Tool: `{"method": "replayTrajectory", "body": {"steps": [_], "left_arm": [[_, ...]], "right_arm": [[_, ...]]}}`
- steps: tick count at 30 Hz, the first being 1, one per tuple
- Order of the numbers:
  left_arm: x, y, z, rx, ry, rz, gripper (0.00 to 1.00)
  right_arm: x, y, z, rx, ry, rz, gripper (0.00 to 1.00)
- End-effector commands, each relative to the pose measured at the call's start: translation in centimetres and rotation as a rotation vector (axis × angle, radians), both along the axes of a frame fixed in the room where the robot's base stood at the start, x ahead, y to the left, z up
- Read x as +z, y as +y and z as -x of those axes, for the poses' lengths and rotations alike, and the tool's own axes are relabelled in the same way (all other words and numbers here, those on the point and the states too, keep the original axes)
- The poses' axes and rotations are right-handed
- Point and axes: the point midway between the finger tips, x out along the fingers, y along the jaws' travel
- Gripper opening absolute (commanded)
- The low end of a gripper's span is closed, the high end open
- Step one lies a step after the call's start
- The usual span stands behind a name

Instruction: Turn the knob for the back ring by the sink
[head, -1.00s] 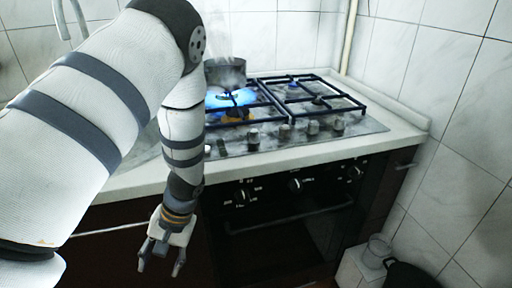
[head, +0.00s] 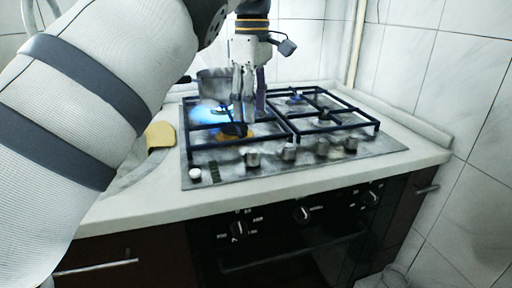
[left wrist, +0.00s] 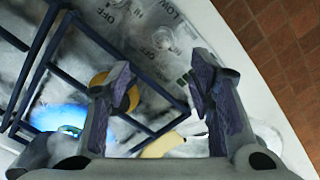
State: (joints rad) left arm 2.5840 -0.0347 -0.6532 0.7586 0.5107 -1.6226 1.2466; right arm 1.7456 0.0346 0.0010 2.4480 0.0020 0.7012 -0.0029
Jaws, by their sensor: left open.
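A row of metal knobs runs along the hob's front strip; the leftmost large one (head: 252,159) is beside another knob (head: 289,152). I cannot tell which serves the back ring by the sink. A steaming pot (head: 213,87) is at the back left, with a blue flame (head: 205,112) showing below it. My left gripper (head: 250,120) points down over the hob's left half, behind the knobs, open and empty. In the left wrist view, its spread fingers (left wrist: 160,80) are below a shiny knob (left wrist: 163,38) with OFF and LOW markings nearby. My right gripper is out of view.
Dark grates (head: 310,122) cover the hob. The front left burner (head: 237,133) has an orange cap. A yellow sponge (head: 160,135) lies on the counter left of the hob. Oven knobs (head: 302,212) are below the counter edge. A tiled wall is at the right.

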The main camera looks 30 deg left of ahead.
Motion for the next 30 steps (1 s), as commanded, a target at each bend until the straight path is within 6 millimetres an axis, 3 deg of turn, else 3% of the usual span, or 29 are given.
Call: {"method": "replayTrajectory", "body": {"steps": [12, 17, 24, 30], "left_arm": [[-9.3, 0.1, 0.2, 0.0, -0.002, -0.003, 0.49], [-10.7, 0.1, 0.1, -0.001, -0.003, -0.002, 0.49], [-10.9, 0.1, 0.1, -0.001, -0.002, -0.003, 0.49], [-10.8, 0.1, 0.1, -0.001, -0.002, -0.003, 0.04]], "right_arm": [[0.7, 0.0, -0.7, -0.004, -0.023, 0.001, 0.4], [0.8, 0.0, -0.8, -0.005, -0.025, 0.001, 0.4], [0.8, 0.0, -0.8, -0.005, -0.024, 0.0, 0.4], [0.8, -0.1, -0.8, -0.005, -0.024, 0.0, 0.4]]}}
